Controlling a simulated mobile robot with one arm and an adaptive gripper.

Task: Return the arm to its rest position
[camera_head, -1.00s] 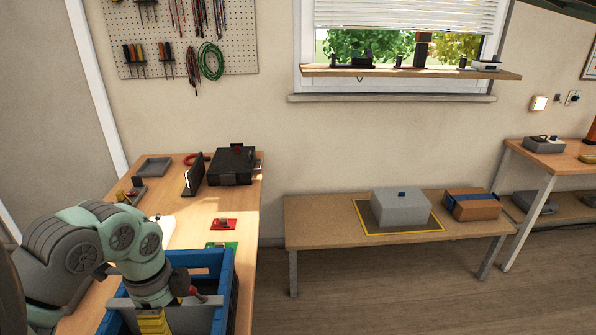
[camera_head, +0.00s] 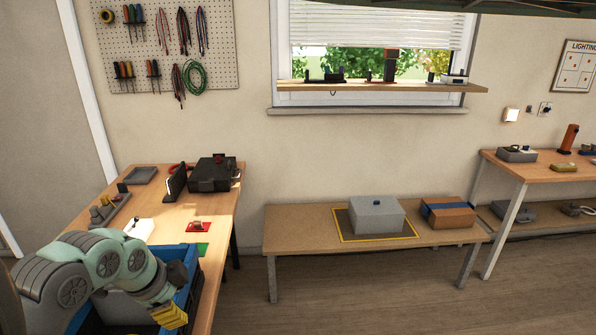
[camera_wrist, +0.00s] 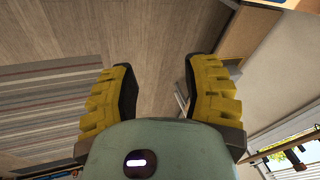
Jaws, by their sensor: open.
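My gripper (camera_head: 172,316) shows at the lower left of the head view, at the end of my grey and pale green arm. Its yellow finger pads hang at the right side of the blue crate (camera_head: 190,262), partly in front of it. In the wrist view my gripper (camera_wrist: 158,95) has its two yellow and black fingers well apart, with nothing between them but the wooden floor behind. My arm hides much of the crate, so I cannot see its contents clearly.
A low bench (camera_head: 300,235) with a grey box (camera_head: 376,214) and a brown box (camera_head: 447,212) stands to the right. Open floor (camera_head: 350,300) lies in front of it.

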